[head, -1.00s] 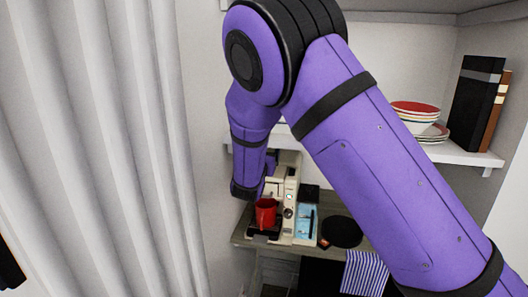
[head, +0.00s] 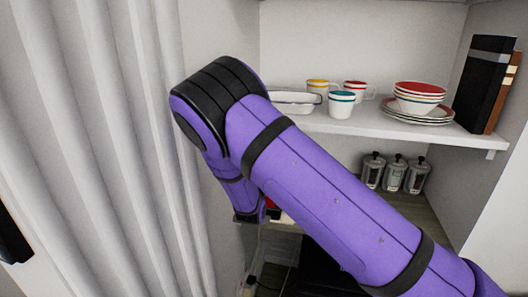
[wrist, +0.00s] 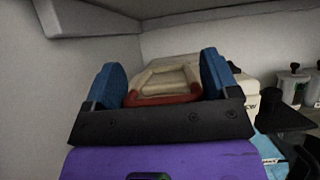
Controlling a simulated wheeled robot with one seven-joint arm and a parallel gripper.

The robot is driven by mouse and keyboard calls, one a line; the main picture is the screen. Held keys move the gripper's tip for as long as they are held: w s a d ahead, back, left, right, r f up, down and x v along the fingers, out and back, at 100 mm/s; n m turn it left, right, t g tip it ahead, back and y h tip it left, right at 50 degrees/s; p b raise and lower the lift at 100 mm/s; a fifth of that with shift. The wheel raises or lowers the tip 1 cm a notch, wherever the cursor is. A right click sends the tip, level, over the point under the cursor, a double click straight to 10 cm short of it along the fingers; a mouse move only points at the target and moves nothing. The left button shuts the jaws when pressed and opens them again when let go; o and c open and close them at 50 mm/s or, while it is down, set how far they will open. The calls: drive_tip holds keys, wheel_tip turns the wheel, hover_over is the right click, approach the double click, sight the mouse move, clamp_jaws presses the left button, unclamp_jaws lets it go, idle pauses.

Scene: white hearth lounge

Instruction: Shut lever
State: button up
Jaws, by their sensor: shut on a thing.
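The coffee machine is cream; in the wrist view part of its body (wrist: 247,86) shows behind and right of my fingers. My gripper (wrist: 163,80) has blue fingers, one on each side of a cream, loop-shaped lever (wrist: 165,78) with a reddish front edge. The fingers are shut on this lever, which stays with the machine. In the head view my arm covers most of the machine and my fingers. Only a red patch (head: 271,204), which looks like part of the mug, and a cream sliver show past the arm.
A white shelf (head: 370,128) above holds cups (head: 341,104), stacked bowls, plates and books. Metal canisters (head: 394,174) stand on the counter below, to the right. A pale curtain (head: 90,150) hangs on the left. A blue packet (wrist: 270,152) lies near the machine.

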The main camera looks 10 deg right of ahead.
drive_tip(key=shift+s+f, duration=0.15)
drive_tip(key=shift+f, duration=0.25)
drive_tip(key=o, duration=1.1)
drive_tip(key=shift+a, duration=0.1)
drive_tip(key=shift+r, duration=0.1)
drive_tip(key=v, duration=1)
drive_tip(key=shift+s+f, duration=0.3)
